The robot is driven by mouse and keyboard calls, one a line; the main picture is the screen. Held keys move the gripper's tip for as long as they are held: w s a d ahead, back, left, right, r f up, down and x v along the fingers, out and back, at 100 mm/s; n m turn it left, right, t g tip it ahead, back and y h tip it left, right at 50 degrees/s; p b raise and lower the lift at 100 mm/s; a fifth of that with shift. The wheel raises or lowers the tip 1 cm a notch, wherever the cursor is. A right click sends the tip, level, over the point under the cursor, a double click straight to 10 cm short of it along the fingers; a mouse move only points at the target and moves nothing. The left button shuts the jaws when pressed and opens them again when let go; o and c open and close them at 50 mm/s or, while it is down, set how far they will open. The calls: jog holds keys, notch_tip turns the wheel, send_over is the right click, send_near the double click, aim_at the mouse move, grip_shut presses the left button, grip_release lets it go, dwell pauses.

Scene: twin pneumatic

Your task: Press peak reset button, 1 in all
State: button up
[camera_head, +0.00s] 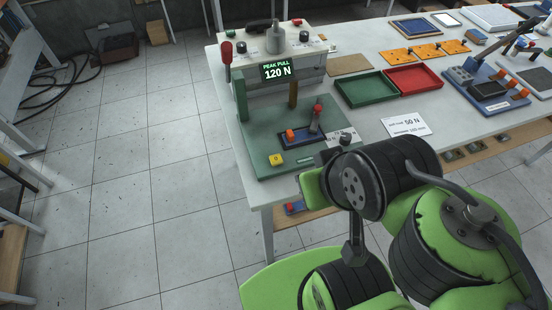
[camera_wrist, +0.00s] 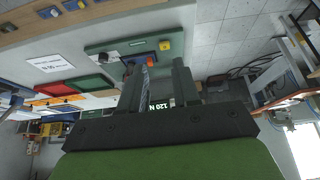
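A yellow button (camera_head: 276,159) sits at the front left corner of the green base plate (camera_head: 262,135) of a test stand on the table. It also shows in the wrist view (camera_wrist: 165,45), beyond my fingertips. The stand's display (camera_head: 277,71) reads "PEAK PULL 120 N". No lettering on the button is legible. My gripper (camera_wrist: 160,72) shows two dark fingers with a clear gap and nothing between them. It is apart from the button. In the head view my arm is at the front right of the plate, and the fingers are not clearly visible there.
A blue block with an orange part (camera_head: 291,136) and a red-tipped lever (camera_head: 317,118) stand on the plate near the button. A red-knobbed lever (camera_head: 227,60) rises at the stand's left. Green (camera_head: 366,88) and red (camera_head: 413,80) trays and a "50 N" card (camera_head: 406,126) lie right.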

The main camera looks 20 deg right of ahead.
grip_shut()
dwell(1.4)
